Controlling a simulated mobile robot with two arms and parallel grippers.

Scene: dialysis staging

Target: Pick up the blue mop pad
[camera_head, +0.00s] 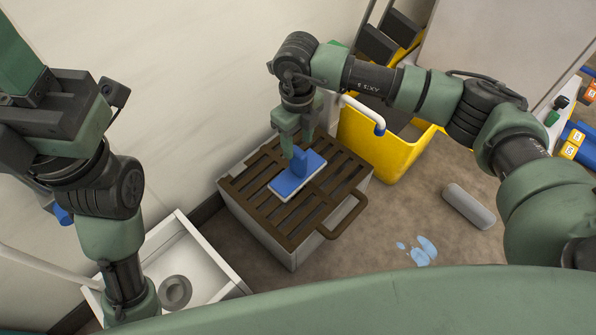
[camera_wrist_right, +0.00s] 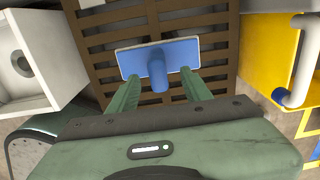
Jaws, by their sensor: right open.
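The blue mop pad (camera_head: 296,177) lies flat on the brown slatted top of a grey box (camera_head: 325,212). It is a flat pad with a white edge and an upright blue handle block. My right gripper (camera_head: 297,148) points down over the pad, its fingers close to the handle block. In the right wrist view the pad (camera_wrist_right: 184,50) lies ahead, and the open fingers (camera_wrist_right: 160,88) stand on either side of the handle block. I cannot tell whether they touch it. My left arm is at the left of the head view; its gripper does not show.
A white basin (camera_head: 205,258) with a grey round drain stands left of the box. A yellow bucket (camera_head: 375,150) stands behind right. A grey cylinder (camera_head: 469,207) and a blue puddle (camera_head: 422,250) are on the floor. Blue containers (camera_head: 580,143) are at the far right.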

